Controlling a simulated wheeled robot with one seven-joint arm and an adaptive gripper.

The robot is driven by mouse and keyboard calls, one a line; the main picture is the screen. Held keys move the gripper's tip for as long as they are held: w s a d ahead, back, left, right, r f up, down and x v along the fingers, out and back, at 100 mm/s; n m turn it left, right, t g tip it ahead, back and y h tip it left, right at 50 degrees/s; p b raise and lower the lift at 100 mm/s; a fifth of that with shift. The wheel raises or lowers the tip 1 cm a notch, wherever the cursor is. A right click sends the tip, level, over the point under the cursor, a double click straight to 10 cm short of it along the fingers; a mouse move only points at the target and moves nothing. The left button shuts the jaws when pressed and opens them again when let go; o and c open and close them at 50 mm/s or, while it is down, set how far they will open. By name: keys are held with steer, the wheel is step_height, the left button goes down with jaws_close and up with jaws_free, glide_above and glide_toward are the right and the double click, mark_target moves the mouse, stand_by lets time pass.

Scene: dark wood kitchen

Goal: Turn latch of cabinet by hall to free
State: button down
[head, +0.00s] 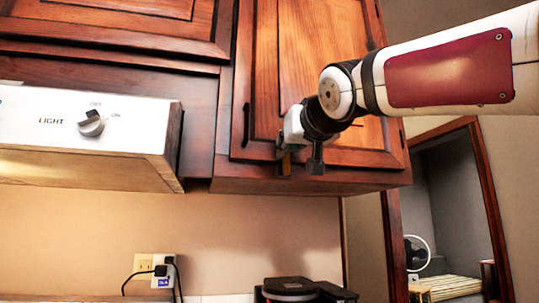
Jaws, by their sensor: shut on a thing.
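The cabinet (308,60) by the hall is the right upper wooden cabinet, next to the doorway. Its door looks closed, with a dark vertical handle (246,125) on its left side. My gripper (300,167) is in front of the lower part of this door, right of the handle, fingers pointing down near the bottom edge. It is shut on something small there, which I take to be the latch. The fingers and wrist cover the latch, so I cannot make out its shape or how it is turned.
A range hood (80,135) with a light knob (91,123) juts out at the left. Another upper cabinet (120,25) is above it. A dark appliance (290,289) stands below my gripper. A doorway with a wooden frame (490,205) opens at the right.

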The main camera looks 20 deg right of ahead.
mark_target(266, 161)
steer(key=a+n, duration=0.1)
steer(key=n, duration=0.2)
steer(key=a+f+n, duration=0.1)
steer(key=n, duration=0.2)
steer(key=a+n, duration=0.1)
steer(key=n, duration=0.2)
steer(key=shift+a+f, duration=0.1)
steer(key=shift+f, duration=0.1)
steer(key=n, duration=0.2)
steer(key=a+f+n, duration=0.1)
steer(key=n, duration=0.1)
steer(key=shift+f, duration=0.2)
steer(key=shift+a+f+n+p, duration=0.1)
steer(key=shift+f+n+p, duration=0.3)
steer(key=shift+n, duration=0.85)
steer(key=shift+a+f+n+p, duration=0.1)
steer(key=shift+f+n, duration=0.45)
steer(key=shift+n, duration=0.7)
steer(key=c, duration=1.6)
jaws_free()
steer(key=shift+s, duration=0.1)
